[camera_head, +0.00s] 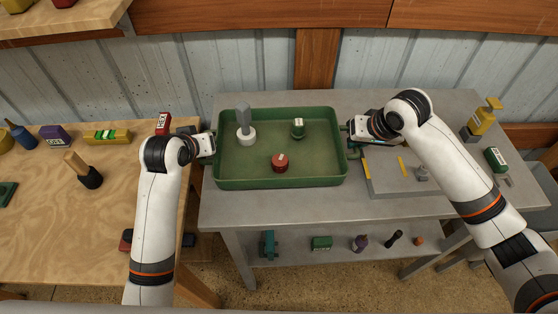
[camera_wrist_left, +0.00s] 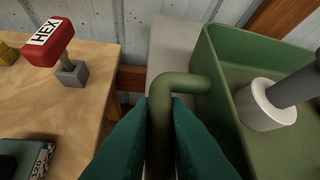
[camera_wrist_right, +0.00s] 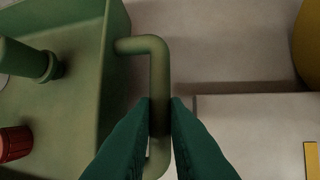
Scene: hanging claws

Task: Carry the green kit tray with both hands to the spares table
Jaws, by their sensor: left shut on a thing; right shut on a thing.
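The green kit tray (camera_head: 265,184) is over the left part of the grey table, level as far as I can see. It holds a grey-and-white piece (camera_head: 245,125), a green piece (camera_head: 298,128) and a red piece (camera_head: 280,162). My left gripper (camera_head: 208,144) is shut on the tray's left handle, which shows between its fingers in the left wrist view (camera_wrist_left: 160,115). My right gripper (camera_head: 350,134) is shut on the right handle, seen in the right wrist view (camera_wrist_right: 158,90). I cannot tell whether the tray touches the tabletop.
The grey table (camera_head: 290,207) has a grey board (camera_head: 405,180) right of the tray, with a yellow item (camera_head: 482,118) and a green item (camera_head: 495,160) farther right. A wooden table (camera_head: 45,215) at left bears several pieces. A gap separates the tables. A lower shelf holds several items.

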